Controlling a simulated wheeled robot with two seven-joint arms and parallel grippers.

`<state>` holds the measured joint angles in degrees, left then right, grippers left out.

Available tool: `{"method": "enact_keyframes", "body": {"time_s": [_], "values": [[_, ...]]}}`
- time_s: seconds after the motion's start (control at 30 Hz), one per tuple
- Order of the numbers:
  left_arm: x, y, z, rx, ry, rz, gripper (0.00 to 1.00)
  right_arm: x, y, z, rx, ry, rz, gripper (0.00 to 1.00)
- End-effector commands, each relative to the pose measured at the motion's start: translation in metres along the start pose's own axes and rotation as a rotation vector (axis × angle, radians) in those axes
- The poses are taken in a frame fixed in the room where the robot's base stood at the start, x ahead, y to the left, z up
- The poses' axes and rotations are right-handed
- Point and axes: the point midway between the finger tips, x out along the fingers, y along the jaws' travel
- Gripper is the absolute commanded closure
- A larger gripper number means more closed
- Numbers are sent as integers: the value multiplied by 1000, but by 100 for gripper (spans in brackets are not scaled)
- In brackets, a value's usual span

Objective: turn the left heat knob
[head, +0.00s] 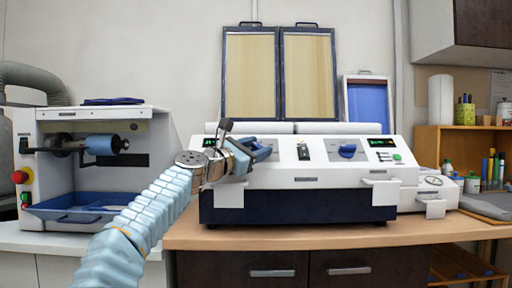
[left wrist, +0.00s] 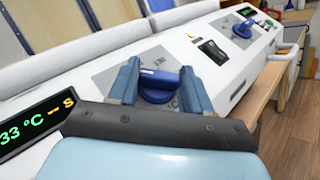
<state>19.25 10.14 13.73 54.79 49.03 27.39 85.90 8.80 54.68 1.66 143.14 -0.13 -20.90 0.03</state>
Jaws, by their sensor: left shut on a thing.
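The white heating machine (head: 315,176) stands on the wooden counter. My left gripper (head: 262,150) is at the left part of its sloped panel. In the left wrist view its two blue fingers (left wrist: 158,88) are on either side of the blue left heat knob (left wrist: 157,84) and shut on it. In the head view the gripper mostly hides this knob. The right heat knob (head: 347,151), also blue, is free on the panel and also shows in the left wrist view (left wrist: 243,28). A display (left wrist: 30,128) near the left knob reads "33 °C". My right gripper is not in view.
A grinding machine (head: 95,165) with a blue tray (head: 75,213) stands at the left. Two framed panels (head: 279,75) stand behind the heating machine. A shelf (head: 430,148) with bottles and pens is at the right. The wooden counter (head: 300,234) in front is clear.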

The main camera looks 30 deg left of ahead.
Motion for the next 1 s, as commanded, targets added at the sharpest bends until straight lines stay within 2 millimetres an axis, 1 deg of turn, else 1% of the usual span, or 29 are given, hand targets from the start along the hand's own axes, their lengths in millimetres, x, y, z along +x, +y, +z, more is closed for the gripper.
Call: {"method": "enact_keyframes", "body": {"time_s": [0.37,0.4,0.53,0.57,0.87,0.97,1.0], "values": [[0,0,0,1,-1,-3,82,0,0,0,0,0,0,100],[0,0,0,1,-1,-3,48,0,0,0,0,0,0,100],[0,0,0,1,-1,-3,28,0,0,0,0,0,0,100],[0,0,0,1,0,-3,26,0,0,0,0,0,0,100],[-2,0,-1,1,0,-3,26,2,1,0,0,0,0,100],[-13,0,-3,1,1,-1,26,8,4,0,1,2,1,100],[-20,0,-4,2,1,1,26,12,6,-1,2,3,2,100]]}}
